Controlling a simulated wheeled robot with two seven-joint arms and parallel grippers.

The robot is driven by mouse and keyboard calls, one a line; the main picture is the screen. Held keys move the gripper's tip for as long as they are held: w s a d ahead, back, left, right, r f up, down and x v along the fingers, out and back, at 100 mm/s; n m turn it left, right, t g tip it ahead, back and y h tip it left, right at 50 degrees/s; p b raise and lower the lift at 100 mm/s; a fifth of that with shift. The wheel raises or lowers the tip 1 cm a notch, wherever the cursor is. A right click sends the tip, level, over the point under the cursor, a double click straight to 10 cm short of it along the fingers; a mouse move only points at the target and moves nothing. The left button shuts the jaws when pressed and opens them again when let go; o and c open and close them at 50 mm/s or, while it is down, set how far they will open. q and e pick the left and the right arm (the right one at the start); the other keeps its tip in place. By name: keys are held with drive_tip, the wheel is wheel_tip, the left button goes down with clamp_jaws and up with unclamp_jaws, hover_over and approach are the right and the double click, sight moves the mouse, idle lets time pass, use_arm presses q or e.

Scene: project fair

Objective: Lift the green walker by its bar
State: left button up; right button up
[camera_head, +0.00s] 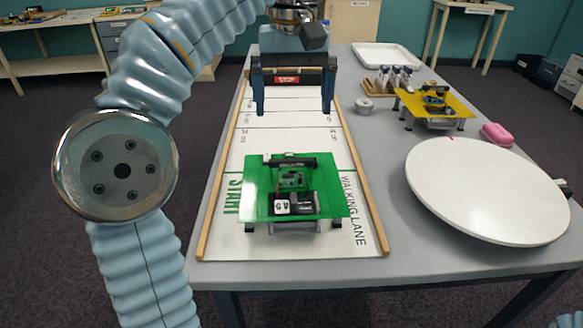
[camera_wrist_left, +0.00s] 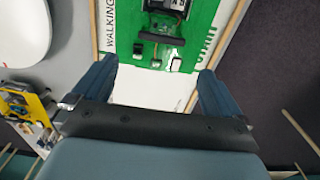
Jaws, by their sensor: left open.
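The green walker (camera_head: 258,203) stands on the near part of the white walking lane (camera_head: 308,136), by the START mark. Its black bar (camera_head: 290,162) runs across the far side of its green plate. A small board and a dark box with a white label sit on the plate. My left gripper (camera_head: 293,112) is open and empty, above the lane beyond the walker, fingers pointing down. In the left wrist view the bar (camera_wrist_left: 162,40) lies ahead of the open fingers (camera_wrist_left: 157,78), apart from them. My right gripper is not in view.
A yellow walker (camera_head: 447,107), a pink case (camera_head: 497,134) and a large white disc (camera_head: 487,190) are on the table to the right. A small white round item (camera_head: 364,105), a wooden rack (camera_head: 386,86) and a white tray (camera_head: 387,55) stand farther back. Wooden rails (camera_head: 219,180) edge the lane.

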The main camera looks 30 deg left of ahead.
use_arm(q)
drive_tip(key=b, duration=0.4)
hover_over(291, 165)
drive_tip(key=w, duration=0.1)
wheel_tip(291, 165, down, 8)
drive_tip(key=shift+a+r, duration=0.15)
drive_tip(key=shift+r, duration=0.1)
wheel_tip(291, 165, down, 6)
drive_tip(key=shift+b, duration=0.55)
drive_tip(key=shift+r, duration=0.1)
drive_tip(key=c, duration=0.9)
drive_tip(key=shift+o, duration=0.2)
drive_tip(key=shift+a, duration=0.1)
